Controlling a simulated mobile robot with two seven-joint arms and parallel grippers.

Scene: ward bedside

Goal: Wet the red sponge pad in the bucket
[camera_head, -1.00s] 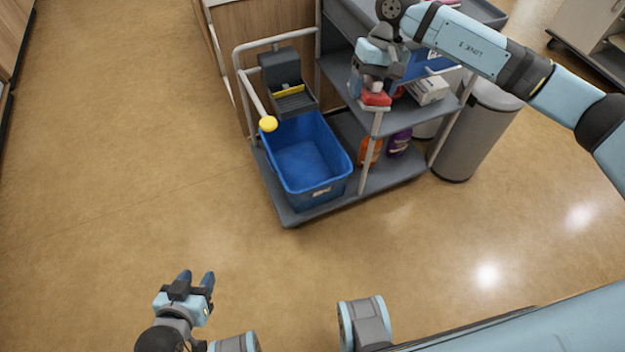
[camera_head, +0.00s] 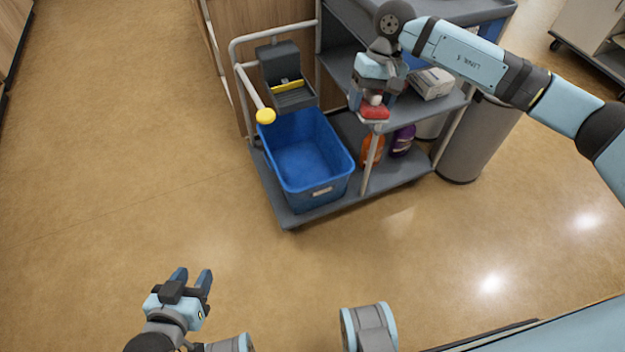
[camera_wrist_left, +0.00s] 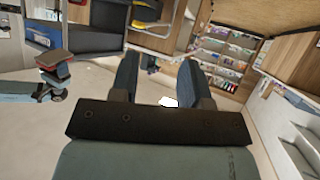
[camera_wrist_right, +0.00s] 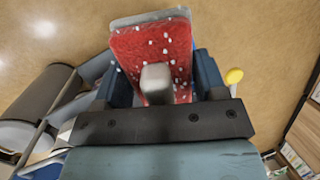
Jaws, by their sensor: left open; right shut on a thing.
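The red sponge pad (camera_head: 374,113) is at my right gripper (camera_head: 372,100), near the front corner of the trolley's middle shelf. In the right wrist view the pad (camera_wrist_right: 135,45) is red with white specks and has a grey grip block (camera_wrist_right: 157,82), which sits between the fingers of my right gripper. My right gripper is shut on this block. The blue bucket (camera_head: 333,192) stands on the trolley's low deck, left of and below the pad. My left gripper (camera_head: 190,280) is open and empty over the floor at lower left.
The grey trolley (camera_head: 405,176) carries an orange bottle (camera_head: 371,150), a purple bottle (camera_head: 402,140) and a white box (camera_head: 431,83). A wringer (camera_head: 288,92) and a yellow-ended handle (camera_head: 265,116) stand behind the bucket. A grey bin (camera_head: 474,140) is at right. Floor in front is clear.

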